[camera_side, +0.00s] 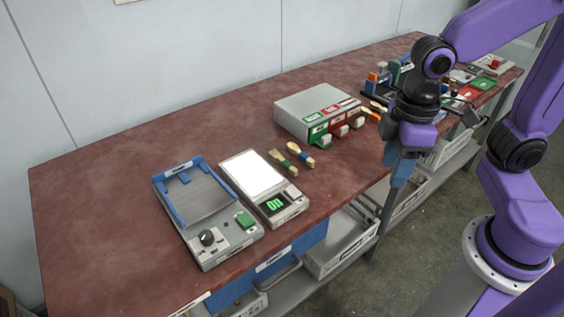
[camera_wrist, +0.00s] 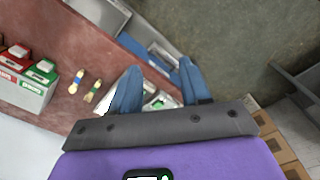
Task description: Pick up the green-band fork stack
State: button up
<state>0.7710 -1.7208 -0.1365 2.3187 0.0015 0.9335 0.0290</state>
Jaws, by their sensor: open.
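The green-band fork stack (camera_side: 283,163) lies flat on the red-brown table, just right of the white-topped scale; it also shows in the wrist view (camera_wrist: 92,91), left of my fingers. A similar stack with a blue band (camera_side: 300,154) lies close beside it, apart from it, and shows in the wrist view (camera_wrist: 76,81). My gripper (camera_side: 400,178) has blue fingers, hangs pointing down by the table's front edge, well right of both stacks, and is open and empty. Its fingers (camera_wrist: 160,75) show apart in the wrist view.
A grey dispenser box (camera_side: 305,103) with green and red fronts stands behind and right of the stacks. The scale (camera_side: 284,211) and a blue-framed tray machine (camera_side: 215,247) stand to the left. More items (camera_side: 376,80) crowd the far right end. Bins sit below the table.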

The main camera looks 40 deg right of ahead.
jog(key=w+a+m, duration=0.3)
jog(key=w, duration=0.7)
jog(key=m, duration=0.7)
send_over(283, 160)
notch_tip(283, 160, down, 8)
jog(key=f, duration=1)
jog(key=shift+s+f, duration=0.15)
jog(key=shift+s, duration=0.05)
jog(key=shift+w+f, duration=0.15)
jog(key=shift+f, duration=3.05)
grip_shut()
